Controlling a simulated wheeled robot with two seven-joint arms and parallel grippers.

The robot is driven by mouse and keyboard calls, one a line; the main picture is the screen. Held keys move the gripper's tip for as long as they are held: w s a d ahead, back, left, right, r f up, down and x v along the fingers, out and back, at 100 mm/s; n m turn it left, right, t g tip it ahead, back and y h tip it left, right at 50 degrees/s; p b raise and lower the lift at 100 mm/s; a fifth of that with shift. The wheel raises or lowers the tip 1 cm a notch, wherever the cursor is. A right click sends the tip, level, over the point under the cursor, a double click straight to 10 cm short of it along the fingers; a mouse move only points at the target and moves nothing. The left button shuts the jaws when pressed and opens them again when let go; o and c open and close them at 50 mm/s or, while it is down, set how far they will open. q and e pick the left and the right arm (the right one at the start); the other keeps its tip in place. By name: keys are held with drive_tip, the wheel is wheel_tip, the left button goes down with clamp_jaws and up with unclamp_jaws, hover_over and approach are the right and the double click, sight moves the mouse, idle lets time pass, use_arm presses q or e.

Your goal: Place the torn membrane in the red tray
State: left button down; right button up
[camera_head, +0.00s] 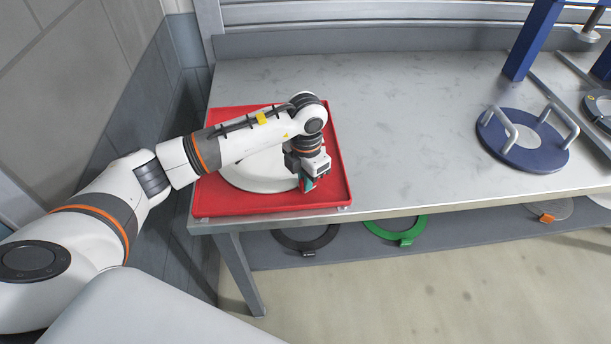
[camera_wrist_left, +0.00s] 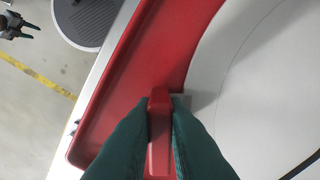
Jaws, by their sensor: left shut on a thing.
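The red tray (camera_head: 331,195) lies on the left end of the metal bench. A white disc with a pale grey rim, the membrane (camera_head: 258,172), is inside the tray's outline, partly hidden by my left arm. It also shows in the left wrist view (camera_wrist_left: 270,85), where a dark line crosses its lower right. My left gripper (camera_head: 308,186) is at the disc's front right edge. Its green fingers are shut on the membrane's red tab (camera_wrist_left: 160,105). I cannot tell whether the disc touches the tray floor. My right gripper (camera_wrist_left: 32,31) appears small and open, far off.
A blue round plate with two handles (camera_head: 526,140) lies on the bench at the right, near a blue post (camera_head: 532,40). The bench middle is clear. Below, a shelf holds a black ring (camera_head: 290,242) and a green ring (camera_head: 390,236). A wall stands close on the left.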

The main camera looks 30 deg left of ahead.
use_arm(q)
drive_tip(key=c, duration=1.9)
unclamp_jaws()
drive_tip(key=shift+f, duration=0.15)
drive_tip(key=o, duration=0.4)
drive_tip(key=shift+o, duration=0.2)
drive_tip(key=shift+r, duration=0.3)
wheel_tip(320, 180, up, 12)
drive_tip(key=b, duration=0.3)
drive_tip(key=shift+f, duration=0.2)
